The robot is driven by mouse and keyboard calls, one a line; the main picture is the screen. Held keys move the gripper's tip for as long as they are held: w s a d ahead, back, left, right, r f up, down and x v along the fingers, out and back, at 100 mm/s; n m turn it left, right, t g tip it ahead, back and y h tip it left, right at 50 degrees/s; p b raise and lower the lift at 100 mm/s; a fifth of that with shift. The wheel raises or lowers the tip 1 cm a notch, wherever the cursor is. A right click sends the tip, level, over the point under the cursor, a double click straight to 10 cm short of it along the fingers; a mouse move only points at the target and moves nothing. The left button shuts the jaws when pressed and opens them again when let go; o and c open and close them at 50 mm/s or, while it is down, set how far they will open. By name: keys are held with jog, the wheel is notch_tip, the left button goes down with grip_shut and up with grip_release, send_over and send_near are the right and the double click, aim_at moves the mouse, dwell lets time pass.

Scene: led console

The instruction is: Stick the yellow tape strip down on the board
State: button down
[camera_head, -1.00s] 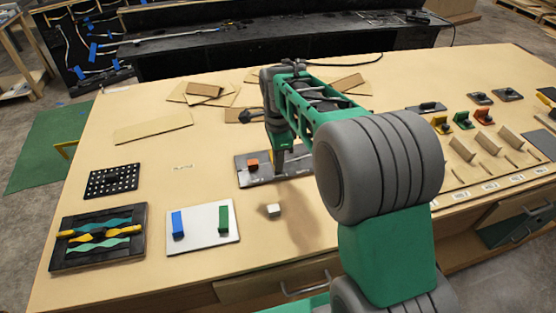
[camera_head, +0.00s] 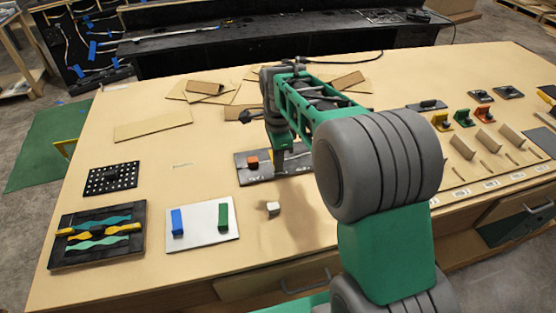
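A black board (camera_head: 54,252) lies at the front left of the table. Wavy teal strips (camera_head: 107,220) and yellow strips (camera_head: 122,229) lie on it; I cannot tell how firmly each is stuck down. My gripper (camera_head: 281,168) points down over a dark grey plate (camera_head: 250,178) in the middle of the table, well to the right of the black board.
An orange-red block (camera_head: 252,162) sits on the grey plate. A white block (camera_head: 273,208) lies in front of it. A white panel (camera_head: 201,232) carries a blue block (camera_head: 177,222) and a green block (camera_head: 223,216). A perforated black plate (camera_head: 111,179) lies behind the black board. Cardboard pieces lie at the back.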

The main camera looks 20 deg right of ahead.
dwell(0.3)
jog(key=c, duration=1.6)
grip_release()
jog(key=shift+o, duration=0.2)
